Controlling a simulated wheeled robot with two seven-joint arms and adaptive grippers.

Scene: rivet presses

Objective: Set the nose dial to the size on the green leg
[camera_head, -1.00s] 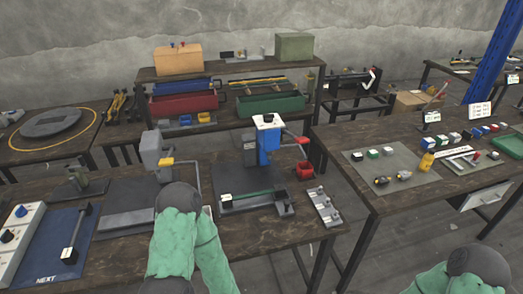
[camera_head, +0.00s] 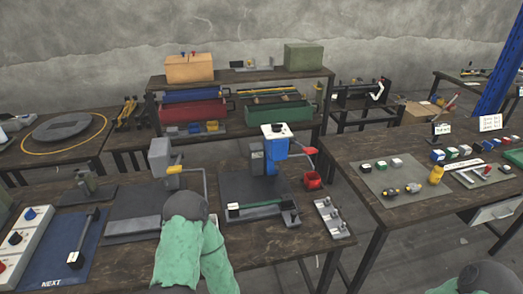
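A press with a blue body (camera_head: 276,150) and a red-tipped lever stands on the front table. A white dial plate with a dark knob (camera_head: 278,129) sits on its top; its marks are too small to read. A green bar (camera_head: 255,205) lies across its base plate, with a white tag (camera_head: 233,209) at the left end. I cannot read a size on it. My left arm, with a green sleeve and grey rounded joint, stands in front of the table. Neither gripper's fingers are visible.
A grey press (camera_head: 160,157) with a yellow lever stands left of the blue one. A white knob panel (camera_head: 18,240) and blue NEXT mat (camera_head: 60,262) lie farther left. A small metal plate with pegs (camera_head: 331,218) and red cup (camera_head: 313,180) are right. The right table (camera_head: 400,212) holds small blocks.

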